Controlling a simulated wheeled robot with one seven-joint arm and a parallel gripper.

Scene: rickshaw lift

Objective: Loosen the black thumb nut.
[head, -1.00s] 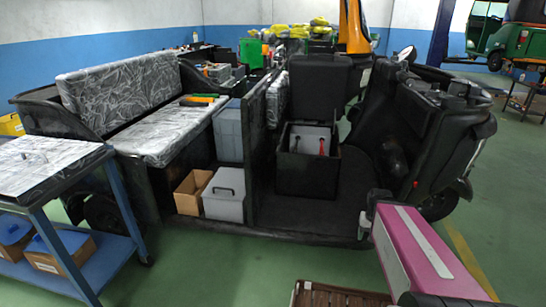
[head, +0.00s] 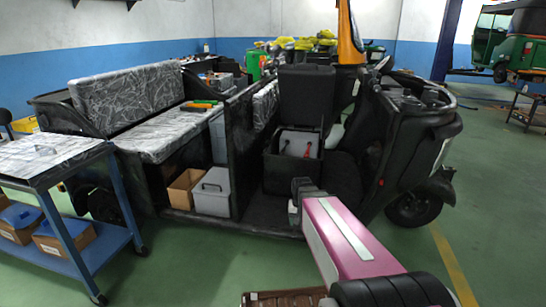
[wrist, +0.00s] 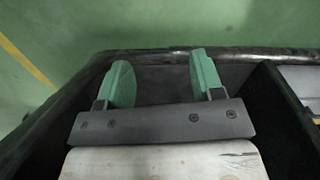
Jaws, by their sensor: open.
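The black thumb nut cannot be made out in either view. In the head view, an open black box (head: 279,176) under the raised seat (head: 304,93) holds a grey battery-like block (head: 299,138) with red parts (head: 308,149) on top. My gripper (wrist: 160,60) shows in the wrist view with its two green fingers wide apart and nothing between them. It is over the dark floor and edge of the rickshaw. In the head view my pink and white arm reaches toward the rickshaw's open side, and my fingers are not visible there.
A black partition (head: 239,145) stands left of the box. A grey bin (head: 211,191) and a cardboard box (head: 184,188) sit beyond it. A blue cart (head: 125,200) is at the left. Green floor (head: 190,270) is clear in front.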

